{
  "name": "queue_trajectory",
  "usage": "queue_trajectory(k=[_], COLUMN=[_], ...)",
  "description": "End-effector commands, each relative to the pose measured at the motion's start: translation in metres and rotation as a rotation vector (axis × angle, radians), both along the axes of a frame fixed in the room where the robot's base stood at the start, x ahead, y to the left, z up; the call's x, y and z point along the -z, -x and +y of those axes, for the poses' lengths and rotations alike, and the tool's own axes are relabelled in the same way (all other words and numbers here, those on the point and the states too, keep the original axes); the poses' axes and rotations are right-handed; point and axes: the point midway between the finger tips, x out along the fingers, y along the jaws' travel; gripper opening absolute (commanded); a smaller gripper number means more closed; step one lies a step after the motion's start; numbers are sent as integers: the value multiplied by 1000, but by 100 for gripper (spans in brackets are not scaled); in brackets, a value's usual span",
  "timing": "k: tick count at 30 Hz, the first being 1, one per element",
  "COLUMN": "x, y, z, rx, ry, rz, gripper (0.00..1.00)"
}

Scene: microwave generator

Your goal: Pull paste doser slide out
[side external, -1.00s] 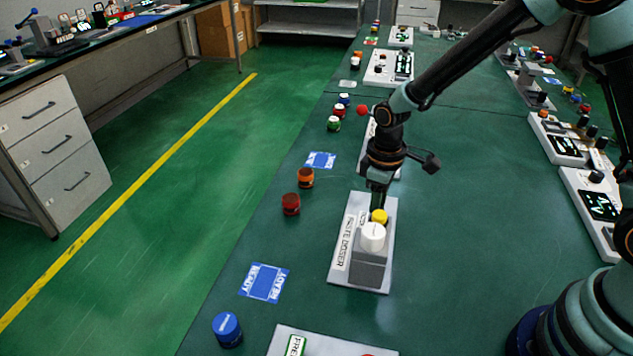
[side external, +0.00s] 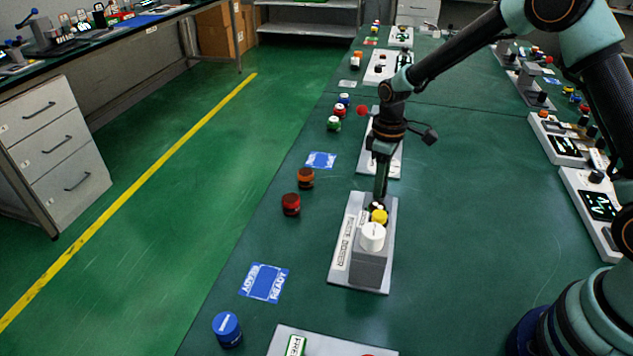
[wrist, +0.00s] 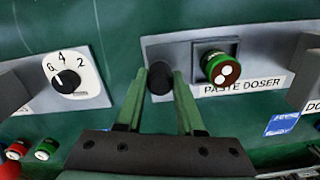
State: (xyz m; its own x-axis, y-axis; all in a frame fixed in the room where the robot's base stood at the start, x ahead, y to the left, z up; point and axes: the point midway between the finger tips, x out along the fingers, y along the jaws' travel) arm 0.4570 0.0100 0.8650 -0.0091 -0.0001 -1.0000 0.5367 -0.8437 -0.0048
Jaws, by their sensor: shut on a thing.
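A black knob (wrist: 160,78) stands on the plate, left of a green jar with a dark red, white-dotted top (wrist: 220,66). The slide's travel is hard to make out.
A red jar (side external: 291,205) and an orange jar (side external: 306,178) stand left of the doser. A blue jar (side external: 227,329) and a blue card (side external: 264,282) lie nearer.

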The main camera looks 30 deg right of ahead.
Motion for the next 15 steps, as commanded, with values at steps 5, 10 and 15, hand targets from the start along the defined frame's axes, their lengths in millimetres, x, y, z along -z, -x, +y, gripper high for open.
queue_trajectory(k=[5,10,15], x=[-1,-1,-1], y=[-6,-6,-4], z=[-5,-5,-4], rx=[10,11,9], ry=[-1,-1,0], rz=[-18,-20,-15], gripper=[0,66,66])
